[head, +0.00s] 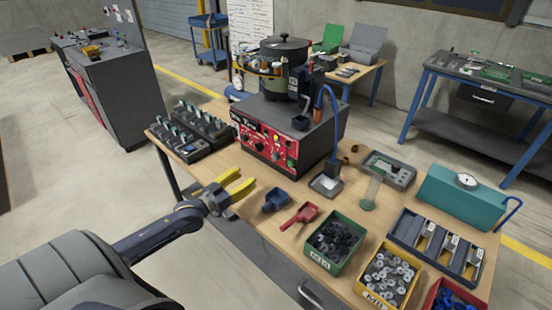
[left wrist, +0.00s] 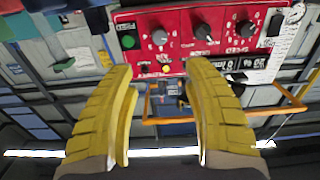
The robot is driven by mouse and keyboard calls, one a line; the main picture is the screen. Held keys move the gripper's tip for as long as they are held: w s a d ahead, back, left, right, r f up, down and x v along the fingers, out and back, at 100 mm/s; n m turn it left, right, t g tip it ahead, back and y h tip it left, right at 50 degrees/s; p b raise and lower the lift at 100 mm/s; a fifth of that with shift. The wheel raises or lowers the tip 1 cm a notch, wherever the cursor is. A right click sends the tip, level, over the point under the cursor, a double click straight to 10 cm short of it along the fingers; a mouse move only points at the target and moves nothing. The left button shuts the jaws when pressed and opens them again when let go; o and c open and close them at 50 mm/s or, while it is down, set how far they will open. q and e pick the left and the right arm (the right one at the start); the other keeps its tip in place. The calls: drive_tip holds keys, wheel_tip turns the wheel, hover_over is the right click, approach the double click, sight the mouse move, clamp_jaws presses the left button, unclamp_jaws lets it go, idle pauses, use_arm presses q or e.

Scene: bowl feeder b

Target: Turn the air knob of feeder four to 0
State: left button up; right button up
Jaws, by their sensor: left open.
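The feeder (head: 310,135) is a dark box with a bowl (head: 285,60) on top and a red front panel (head: 265,142). In the left wrist view the red panel (left wrist: 180,14) shows at the top, with a grey knob (left wrist: 160,37), two black knobs (left wrist: 203,32) (left wrist: 246,29) and a green button (left wrist: 128,41). Its lettering looks upside down. I cannot read which knob is air or which feeder this is. My left gripper (head: 246,179) has yellow fingers, open and empty, in front of and below the panel, apart from it. Its fingers (left wrist: 159,68) also show below the panel.
A blue scoop (head: 275,201) and a red scoop (head: 301,216) lie right of my gripper. A green bin (head: 318,256) and a yellow bin (head: 367,294) hold parts. A blue-necked lamp (head: 335,112) stands beside the feeder. Dark racks (head: 190,150) stand at the table's left.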

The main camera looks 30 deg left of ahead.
sight(274, 157)
use_arm(q)
drive_tip(key=w+d, duration=0.1)
drive_tip(key=w, duration=0.4)
drive_tip(key=w+d, duration=0.1)
drive_tip(key=w, duration=0.4)
drive_tip(key=w+d, duration=0.1)
drive_tip(key=w, duration=0.4)
drive_tip(key=shift+w, duration=0.15)
clamp_jaws()
idle(0.5)
